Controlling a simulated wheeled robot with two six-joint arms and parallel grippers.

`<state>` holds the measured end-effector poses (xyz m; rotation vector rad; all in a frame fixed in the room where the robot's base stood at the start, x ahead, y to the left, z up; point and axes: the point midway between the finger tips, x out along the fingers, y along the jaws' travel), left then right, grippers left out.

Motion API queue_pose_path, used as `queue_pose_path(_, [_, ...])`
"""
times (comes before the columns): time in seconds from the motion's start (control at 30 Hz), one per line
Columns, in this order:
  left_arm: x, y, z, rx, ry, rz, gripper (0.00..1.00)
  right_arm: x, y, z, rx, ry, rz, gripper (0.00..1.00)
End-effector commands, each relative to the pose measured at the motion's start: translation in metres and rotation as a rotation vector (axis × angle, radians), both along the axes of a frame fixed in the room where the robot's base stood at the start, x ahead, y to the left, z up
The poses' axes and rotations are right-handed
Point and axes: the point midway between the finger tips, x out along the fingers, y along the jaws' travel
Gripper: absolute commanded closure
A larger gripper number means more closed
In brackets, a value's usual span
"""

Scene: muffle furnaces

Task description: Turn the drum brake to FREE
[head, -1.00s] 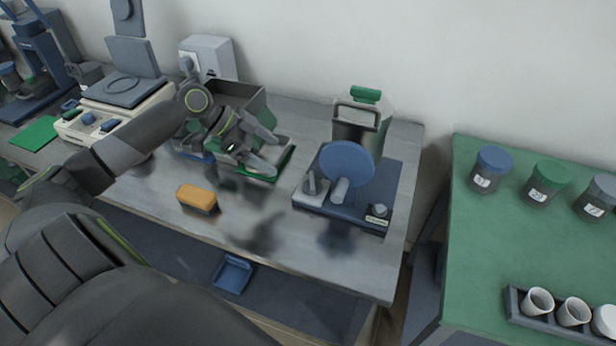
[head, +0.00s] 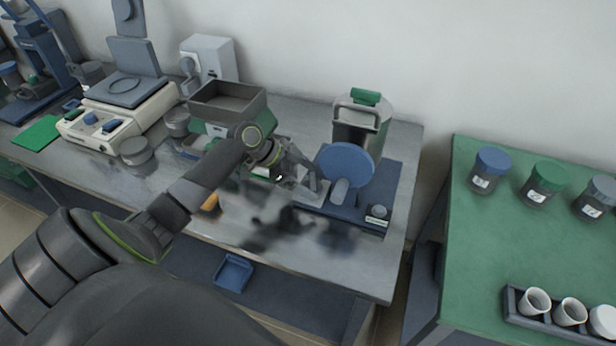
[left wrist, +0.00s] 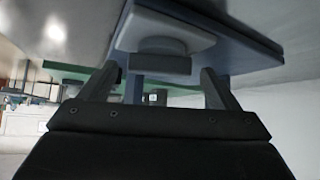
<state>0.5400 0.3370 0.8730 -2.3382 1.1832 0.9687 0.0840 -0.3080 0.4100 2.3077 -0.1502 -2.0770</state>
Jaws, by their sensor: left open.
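A device with a blue base plate (head: 362,209), a blue disc drum (head: 345,163) and a light grey cylinder (head: 341,190) stands at the bench's right end. A small dark knob with a pale label (head: 378,214) sits at its front right corner. I cannot read the label or tell which part is the brake. My left gripper (head: 312,180) is open at the plate's left side and hides the upright grey piece there. In the left wrist view, a grey block with a rounded part (left wrist: 163,45) lies ahead of the open fingers (left wrist: 158,87); contact cannot be told. My right gripper is not in view.
A grey canister with a green top (head: 362,120) stands behind the drum. An orange block (head: 210,202) is partly hidden by my arm. The bench (head: 340,268) is clear in front of the device.

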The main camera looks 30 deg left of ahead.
Motion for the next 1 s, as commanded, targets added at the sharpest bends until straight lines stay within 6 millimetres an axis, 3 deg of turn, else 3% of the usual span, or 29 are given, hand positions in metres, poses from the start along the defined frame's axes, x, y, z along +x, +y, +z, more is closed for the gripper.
queue_pose_path(0.33, [0.0014, -0.0021, -0.0027, 0.000, 0.000, 0.000, 0.16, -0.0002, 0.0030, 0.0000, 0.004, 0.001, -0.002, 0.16])
queue_pose_path(0.7, [0.0013, -0.0020, -0.0025, 0.000, 0.000, 0.000, 0.61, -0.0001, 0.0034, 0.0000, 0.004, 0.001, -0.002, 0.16])
queue_pose_path(1.0, [0.0001, -0.0025, -0.0007, 0.000, 0.001, 0.042, 0.61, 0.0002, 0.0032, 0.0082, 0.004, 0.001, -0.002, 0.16])
